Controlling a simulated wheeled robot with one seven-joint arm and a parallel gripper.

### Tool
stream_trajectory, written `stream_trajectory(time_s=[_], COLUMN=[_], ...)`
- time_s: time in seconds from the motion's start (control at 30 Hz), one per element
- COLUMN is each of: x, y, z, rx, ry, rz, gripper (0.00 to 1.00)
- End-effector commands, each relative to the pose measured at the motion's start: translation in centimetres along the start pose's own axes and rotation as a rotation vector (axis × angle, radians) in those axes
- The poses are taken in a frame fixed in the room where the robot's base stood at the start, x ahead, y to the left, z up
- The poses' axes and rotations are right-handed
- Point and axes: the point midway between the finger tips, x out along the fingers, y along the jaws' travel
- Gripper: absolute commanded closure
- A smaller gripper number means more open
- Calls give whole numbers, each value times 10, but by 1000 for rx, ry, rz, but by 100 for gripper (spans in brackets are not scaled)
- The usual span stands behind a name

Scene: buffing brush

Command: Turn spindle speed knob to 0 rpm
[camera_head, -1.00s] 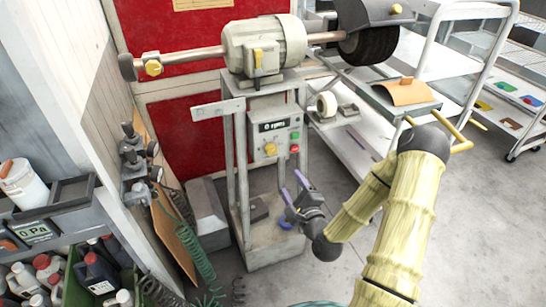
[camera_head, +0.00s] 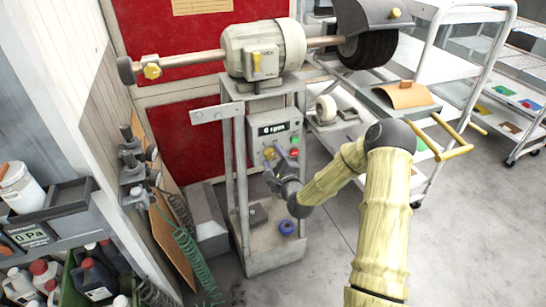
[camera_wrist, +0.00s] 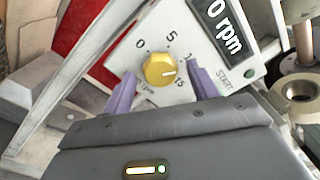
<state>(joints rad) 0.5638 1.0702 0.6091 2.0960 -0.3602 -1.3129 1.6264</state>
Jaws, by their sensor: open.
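The spindle speed knob (camera_wrist: 158,70) is round and yellow, on a pale control panel (camera_wrist: 195,88) with a printed scale around it. Its white mark points right in the wrist view, between the upper-right number and 15; the 0 is at upper left. The display (camera_wrist: 228,28) reads 0 rpm. My gripper (camera_wrist: 161,76) is open, its purple fingers on either side of the knob. Whether they touch it I cannot tell. In the head view my gripper (camera_head: 271,167) is at the panel just below the knob (camera_head: 269,152).
Green (camera_head: 294,138) and red (camera_head: 294,152) buttons sit right of the knob. The motor (camera_head: 285,45) and its shaft are above. A white cart (camera_head: 390,130) stands at right, shelves with bottles at left.

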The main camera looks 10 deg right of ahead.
Motion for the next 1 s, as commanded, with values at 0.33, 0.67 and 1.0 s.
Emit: stream_trajectory(time_s=[0.33,0.67,1.0], x=[10,10,10], y=[-1,-1,0], z=[-1,-1,-1], rx=[1,0,-34], ry=[2,2,2], rz=[-1,-1,0], gripper=[41,86,86])
